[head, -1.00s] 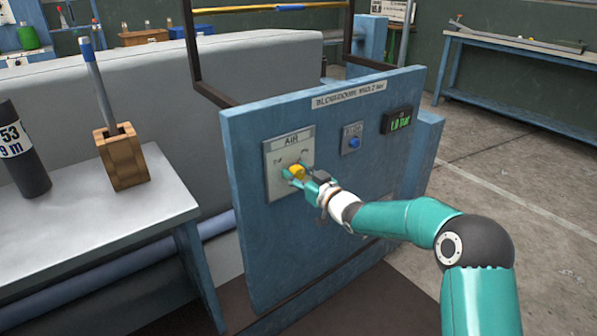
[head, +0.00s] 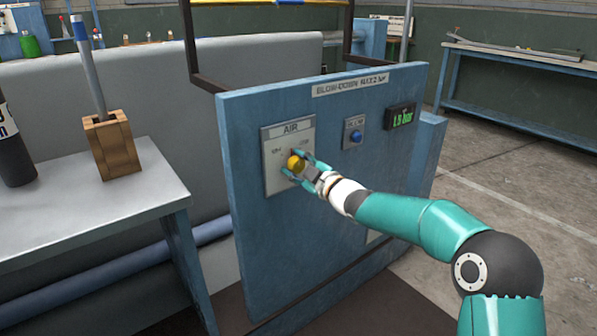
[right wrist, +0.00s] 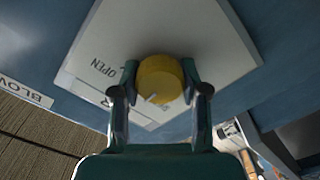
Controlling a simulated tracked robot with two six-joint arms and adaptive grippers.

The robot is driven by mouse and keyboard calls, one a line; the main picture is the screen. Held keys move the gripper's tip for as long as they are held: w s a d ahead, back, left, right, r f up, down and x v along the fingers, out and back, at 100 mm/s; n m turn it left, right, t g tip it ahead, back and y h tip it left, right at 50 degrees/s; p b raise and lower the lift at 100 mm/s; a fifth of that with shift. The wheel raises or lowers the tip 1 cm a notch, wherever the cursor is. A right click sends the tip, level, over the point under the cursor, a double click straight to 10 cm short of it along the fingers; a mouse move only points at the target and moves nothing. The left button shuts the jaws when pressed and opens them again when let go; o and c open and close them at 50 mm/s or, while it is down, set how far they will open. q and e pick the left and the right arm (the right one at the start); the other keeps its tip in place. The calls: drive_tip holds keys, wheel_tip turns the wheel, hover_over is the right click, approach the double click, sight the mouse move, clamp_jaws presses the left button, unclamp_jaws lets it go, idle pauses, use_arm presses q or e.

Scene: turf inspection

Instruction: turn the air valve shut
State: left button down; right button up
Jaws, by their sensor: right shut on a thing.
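The air valve is a round yellow knob (head: 295,162) on a light grey plate (head: 278,185) marked AIR, on the blue panel. In the right wrist view the knob (right wrist: 160,75) fills the space between the fingers, with a pale mark near its lower edge. The word OPEN (right wrist: 104,68) shows on the plate left of it there. The mark points down and slightly left, not straight at that word. My right gripper (head: 299,168) is shut on the knob, one finger on each side. My left gripper is out of view.
A blue button (head: 356,137) and a green-lit pressure display (head: 402,117) sit right of the plate. A grey-topped table (head: 90,215) with a wooden holder (head: 112,145) and a dark cylinder (head: 14,150) stands left. Open floor (head: 510,200) lies at right.

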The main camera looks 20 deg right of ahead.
drive_tip(key=n+b, duration=0.1)
drive_tip(key=n, duration=0.1)
drive_tip(key=n+b, duration=0.2)
drive_tip(key=shift+d+n, duration=0.2)
drive_tip(key=shift+n, duration=0.1)
drive_tip(key=shift+r+n+b, duration=0.15)
drive_tip(key=shift+n+b, duration=0.85)
drive_tip(key=shift+n, duration=1)
drive_tip(key=o, duration=1)
drive_tip(key=shift+o, duration=0.8)
drive_tip(key=shift+a, duration=0.1)
drive_tip(key=shift+s, duration=0.3)
drive_tip(key=v, duration=1.1)
